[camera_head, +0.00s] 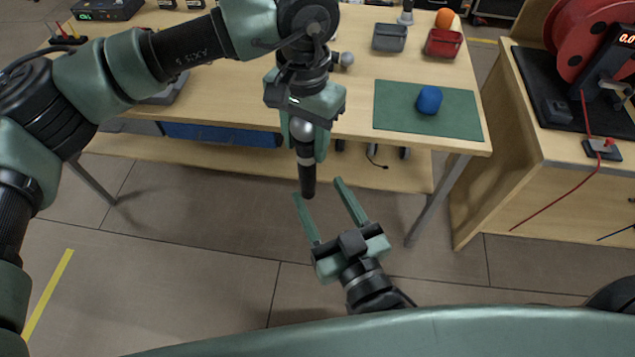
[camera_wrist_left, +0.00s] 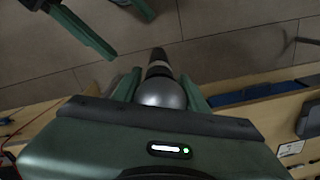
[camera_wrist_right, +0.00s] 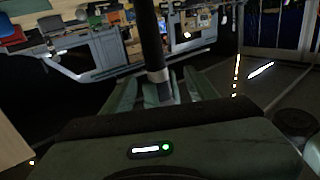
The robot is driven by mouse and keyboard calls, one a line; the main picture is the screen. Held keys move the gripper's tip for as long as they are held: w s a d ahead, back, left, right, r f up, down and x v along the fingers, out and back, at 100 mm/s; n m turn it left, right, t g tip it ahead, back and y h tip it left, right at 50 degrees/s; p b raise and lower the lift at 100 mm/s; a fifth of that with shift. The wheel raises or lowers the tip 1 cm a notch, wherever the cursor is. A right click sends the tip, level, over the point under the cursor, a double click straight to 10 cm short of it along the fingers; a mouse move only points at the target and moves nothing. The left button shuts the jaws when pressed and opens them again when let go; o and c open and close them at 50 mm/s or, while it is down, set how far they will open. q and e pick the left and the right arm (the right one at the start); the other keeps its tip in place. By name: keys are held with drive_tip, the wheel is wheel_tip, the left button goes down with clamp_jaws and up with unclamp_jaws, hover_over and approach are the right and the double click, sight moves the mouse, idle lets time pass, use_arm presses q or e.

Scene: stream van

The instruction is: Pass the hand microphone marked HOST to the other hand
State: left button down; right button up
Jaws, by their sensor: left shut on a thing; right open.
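The hand microphone (camera_head: 307,178) has a silver ball head and a dark handle with a light band. My left gripper (camera_head: 305,145) is shut on it near the head and holds it roughly upright, handle down, in front of the table. The silver head shows between the fingers in the left wrist view (camera_wrist_left: 162,94). No HOST marking is readable. My right gripper (camera_head: 319,190) is open just below, its fingertips near the handle's lower end. In the right wrist view the dark handle (camera_wrist_right: 150,40) stands in line with the gap between the fingers; contact cannot be told.
A second bench (camera_head: 520,170) stands at the right. The floor below the grippers is clear.

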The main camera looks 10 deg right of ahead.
sight(297, 148)
drive_tip(key=x, duration=1.1)
drive_tip(key=shift+w, duration=0.4)
drive_tip(key=shift+r, duration=0.1)
clamp_jaws()
use_arm(q)
drive_tip(key=c, duration=0.7)
unclamp_jaws()
